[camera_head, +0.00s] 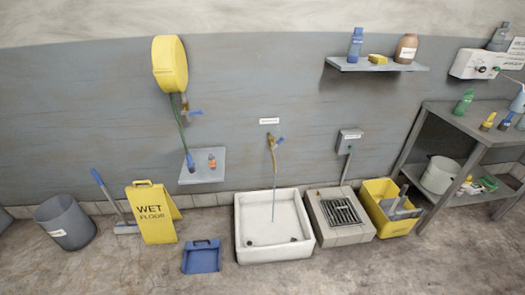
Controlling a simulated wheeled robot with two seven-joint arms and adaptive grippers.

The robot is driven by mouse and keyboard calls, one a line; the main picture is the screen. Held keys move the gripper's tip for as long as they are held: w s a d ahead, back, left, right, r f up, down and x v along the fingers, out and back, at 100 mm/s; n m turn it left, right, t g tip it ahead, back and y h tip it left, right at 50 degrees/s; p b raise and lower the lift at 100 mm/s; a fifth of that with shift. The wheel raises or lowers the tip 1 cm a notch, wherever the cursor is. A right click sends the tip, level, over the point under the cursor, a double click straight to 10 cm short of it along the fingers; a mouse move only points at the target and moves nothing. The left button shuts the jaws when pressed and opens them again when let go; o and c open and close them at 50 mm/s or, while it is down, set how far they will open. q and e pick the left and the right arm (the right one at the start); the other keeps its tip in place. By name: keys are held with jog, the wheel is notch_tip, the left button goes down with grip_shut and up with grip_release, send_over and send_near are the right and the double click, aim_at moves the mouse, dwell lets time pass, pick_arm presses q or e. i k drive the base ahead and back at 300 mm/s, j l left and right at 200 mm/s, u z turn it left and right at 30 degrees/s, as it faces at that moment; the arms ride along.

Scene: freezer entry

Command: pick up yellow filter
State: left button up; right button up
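No thing in view is clearly marked as a yellow filter, and I cannot tell which yellow object it is. A large round yellow drum (170,63) hangs on the wall at upper left, with a green hose below it. A small yellow block (378,58) lies on the wall shelf (352,66) between a blue bottle (355,44) and a brown jar (406,48). A small yellow bottle (487,123) stands on the right-hand table (455,115). Neither of my grippers shows in the head view.
A yellow wet floor sign (153,213), blue dustpan (202,257), grey bin (65,222), white basin (273,255), floor drain block (341,236) and yellow crate (400,227) stand along the wall. A white bucket (440,174) is on the table's lower shelf. The front floor is clear.

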aim_at(485, 127)
jog(key=z, duration=1.6)
